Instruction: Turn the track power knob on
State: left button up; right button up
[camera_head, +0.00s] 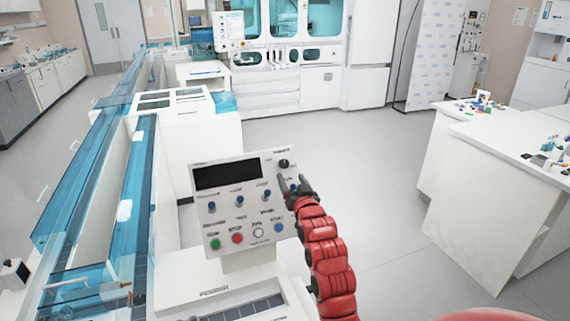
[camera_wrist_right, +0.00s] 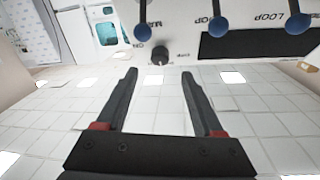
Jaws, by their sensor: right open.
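A white control panel (camera_head: 225,225) stands upright and slightly tilted in the head view. A small black knob (camera_head: 283,163) sits at its upper right corner, right of the dark display (camera_head: 227,174). My right gripper (camera_head: 292,182) is open and empty just below and right of the knob. In the right wrist view, the knob (camera_wrist_right: 157,56) lies ahead, between the lines of the two open fingers (camera_wrist_right: 159,75), and appears apart from them. Small ON and OFF labels flank it, upside down there. My left gripper is not in view.
Blue toggles (camera_head: 239,202) and coloured buttons, including a red one (camera_head: 237,238), sit lower on the panel. White benches (camera_head: 500,180) stand at right, with open floor between.

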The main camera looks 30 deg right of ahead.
aim_at(285, 166)
jog(key=p+x, duration=0.1)
jog(key=x, duration=0.6)
jog(key=shift+p, duration=0.4)
jog(key=shift+w+d+f, duration=0.1)
jog(key=shift+w+d, duration=0.1)
jog(key=shift+w, duration=0.25)
grip_shut()
